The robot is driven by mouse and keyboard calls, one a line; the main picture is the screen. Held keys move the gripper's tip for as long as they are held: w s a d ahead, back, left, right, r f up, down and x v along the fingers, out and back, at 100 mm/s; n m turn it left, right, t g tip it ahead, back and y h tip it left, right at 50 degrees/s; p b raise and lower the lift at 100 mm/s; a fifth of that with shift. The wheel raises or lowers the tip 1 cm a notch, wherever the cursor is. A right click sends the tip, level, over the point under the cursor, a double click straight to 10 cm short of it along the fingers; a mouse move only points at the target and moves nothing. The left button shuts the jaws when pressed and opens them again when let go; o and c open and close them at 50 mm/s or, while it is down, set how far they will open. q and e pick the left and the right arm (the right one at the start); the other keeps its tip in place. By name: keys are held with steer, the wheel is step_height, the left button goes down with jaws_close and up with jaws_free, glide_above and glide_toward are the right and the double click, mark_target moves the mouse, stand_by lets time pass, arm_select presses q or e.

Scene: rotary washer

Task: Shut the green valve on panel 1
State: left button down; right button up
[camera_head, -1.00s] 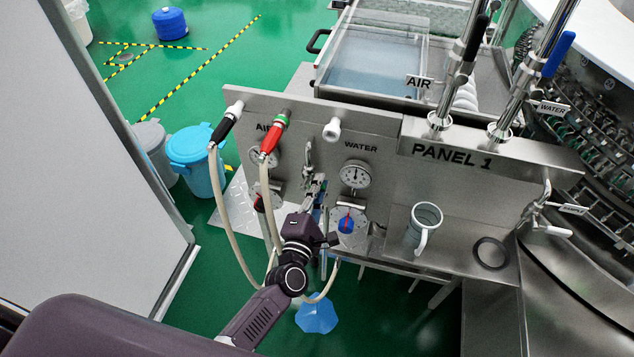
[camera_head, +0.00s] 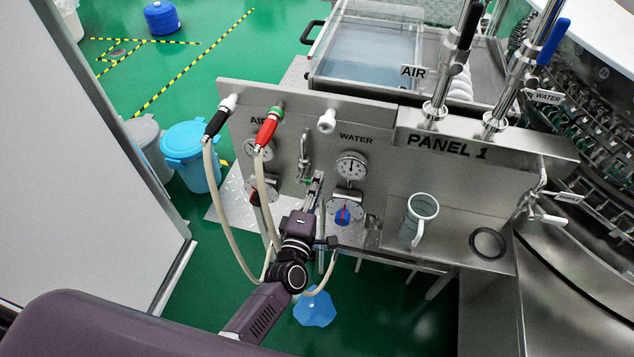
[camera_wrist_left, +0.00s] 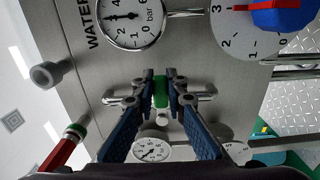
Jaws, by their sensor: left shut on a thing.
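The green valve (camera_wrist_left: 160,100) shows in the left wrist view as a small green piece on a metal fitting of the steel panel. My left gripper (camera_wrist_left: 160,82) is shut on it, with one dark blue finger on each side. In the head view my left gripper (camera_head: 314,188) reaches up to the front of panel 1 (camera_head: 395,185), below a metal tap and left of the water gauge. The valve is mostly hidden by the gripper there. My right gripper is not in view.
A blue-and-red knob (camera_head: 342,216) sits close to the right of my gripper. Pale hoses (camera_head: 224,215) hang in loops at its left, one from a red connector (camera_head: 266,131).

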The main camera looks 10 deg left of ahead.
arm_select(q)
steer(key=shift+f, duration=0.1)
steer(key=c, duration=1.9)
jaws_free()
steer(key=shift+c, duration=0.2)
steer(key=s, duration=1.2)
steer(key=shift+a, duration=0.2)
steer(key=s+f+m+g+h, duration=0.1)
steer(key=s+f+m+g, duration=0.25)
steer(key=f, duration=0.65)
steer(key=s+a+f+m+g, duration=0.15)
steer(key=s+f+m, duration=0.35)
steer(key=f, duration=0.5)
steer(key=s+f+m+g+h, duration=0.1)
steer(key=s+f+m+g, duration=0.35)
steer(key=f, duration=0.55)
steer(key=s+a+f+m+g+y, duration=0.1)
steer(key=s+a+f+m+g, duration=0.1)
steer(key=s+f, duration=0.3)
steer(key=s+a+f+m+g, duration=0.2)
steer(key=s+a+f+g, duration=0.1)
steer(key=s, duration=0.9)
steer(key=s+a+f+m+g+y, duration=0.1)
steer(key=s+a+f+m+g, duration=0.1)
steer(key=s+f, duration=0.4)
steer(key=s+a+m, duration=0.1)
steer(key=s+a, duration=0.1)
steer(key=s, duration=0.1)
steer(key=shift+a+f+y, duration=0.2)
steer(key=shift+f+y, duration=0.1)
